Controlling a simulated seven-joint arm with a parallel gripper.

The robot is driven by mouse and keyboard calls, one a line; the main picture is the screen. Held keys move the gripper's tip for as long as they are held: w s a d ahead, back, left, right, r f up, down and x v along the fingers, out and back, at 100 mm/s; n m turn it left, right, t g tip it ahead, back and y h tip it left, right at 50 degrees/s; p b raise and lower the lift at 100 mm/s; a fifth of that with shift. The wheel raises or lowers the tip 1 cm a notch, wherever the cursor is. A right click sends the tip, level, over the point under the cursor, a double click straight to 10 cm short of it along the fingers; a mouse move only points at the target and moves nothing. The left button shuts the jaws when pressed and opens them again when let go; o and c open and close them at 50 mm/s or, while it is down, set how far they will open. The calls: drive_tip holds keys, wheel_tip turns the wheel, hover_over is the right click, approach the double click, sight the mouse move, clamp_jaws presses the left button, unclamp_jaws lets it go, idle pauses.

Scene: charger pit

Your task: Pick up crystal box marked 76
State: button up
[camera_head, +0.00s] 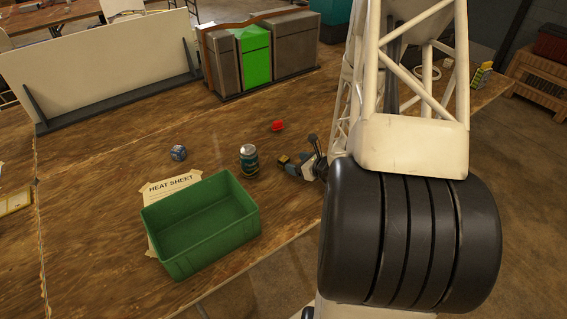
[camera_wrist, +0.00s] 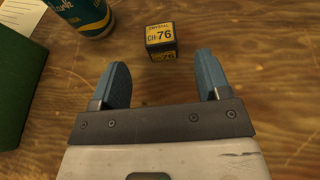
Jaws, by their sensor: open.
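The crystal box marked 76 (camera_wrist: 160,38) is a small dark cube with yellow labels reading "CRYSTAL CH 76". It sits on the wooden table just beyond my fingertips in the wrist view, roughly centred between them. My gripper (camera_wrist: 162,80) is open and empty, with two blue fingers set wide apart. In the head view the box (camera_head: 283,159) shows as a small dark and yellow cube, close to the tips of my gripper (camera_head: 292,164). My arm hides the table to the right of it.
A teal can (camera_head: 249,161) stands just left of the box. A blue ball-like object (camera_head: 179,153) and a red item (camera_head: 278,125) lie farther back. Bare table lies between them.

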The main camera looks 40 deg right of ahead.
sight(284, 159)
idle(0.3)
drive_tip(key=shift+x, duration=1.35)
drive_tip(key=shift+r+x, duration=0.2)
drive_tip(key=shift+x, duration=2.4)
drive_tip(key=c, duration=1)
drive_tip(key=shift+r, duration=0.1)
